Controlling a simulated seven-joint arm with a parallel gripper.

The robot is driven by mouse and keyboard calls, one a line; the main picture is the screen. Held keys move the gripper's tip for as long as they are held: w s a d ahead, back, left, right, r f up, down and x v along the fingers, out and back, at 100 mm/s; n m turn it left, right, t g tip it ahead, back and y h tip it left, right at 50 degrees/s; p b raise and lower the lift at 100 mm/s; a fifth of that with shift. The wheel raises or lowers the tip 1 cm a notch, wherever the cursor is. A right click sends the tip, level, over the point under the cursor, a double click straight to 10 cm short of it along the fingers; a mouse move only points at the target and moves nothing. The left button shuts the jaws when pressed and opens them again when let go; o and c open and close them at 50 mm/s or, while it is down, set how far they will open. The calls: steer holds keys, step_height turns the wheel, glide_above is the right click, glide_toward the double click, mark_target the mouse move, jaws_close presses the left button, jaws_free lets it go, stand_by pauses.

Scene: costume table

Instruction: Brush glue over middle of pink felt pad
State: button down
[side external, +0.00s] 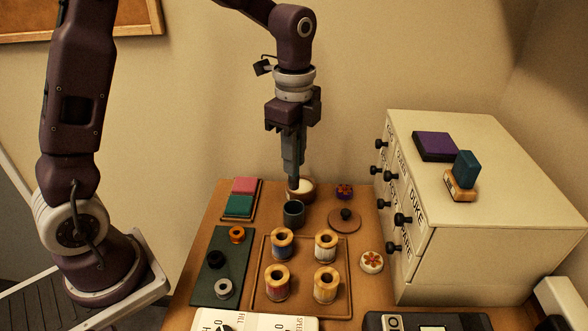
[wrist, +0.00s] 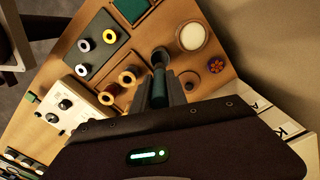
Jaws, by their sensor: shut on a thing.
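The pink felt pad (side external: 244,185) lies at the back left of the table, behind a green pad (side external: 238,206) in the same tray. My gripper (side external: 292,172) points down at the back middle of the table, to the right of the pink pad. The pink pad is out of the wrist view.
A dark cup (side external: 293,214) stands just in front of my gripper. A brown lid (side external: 345,221) lies to its right. Several spools stand in a wooden tray (side external: 257,300). A white drawer cabinet (side external: 475,240) rises at the right. A dark green mat (side external: 232,262) holds rings.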

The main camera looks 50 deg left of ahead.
steer(key=w+a, duration=0.5)
steer(key=w, duration=0.2)
steer(key=shift+a+f, duration=0.2)
steer(key=shift+f, duration=1.5)
steer(key=shift+a+f, duration=0.15)
steer(key=shift+f, duration=1.5)
steer(key=shift+f, duration=0.6)
step_height(320, 180, up, 7)
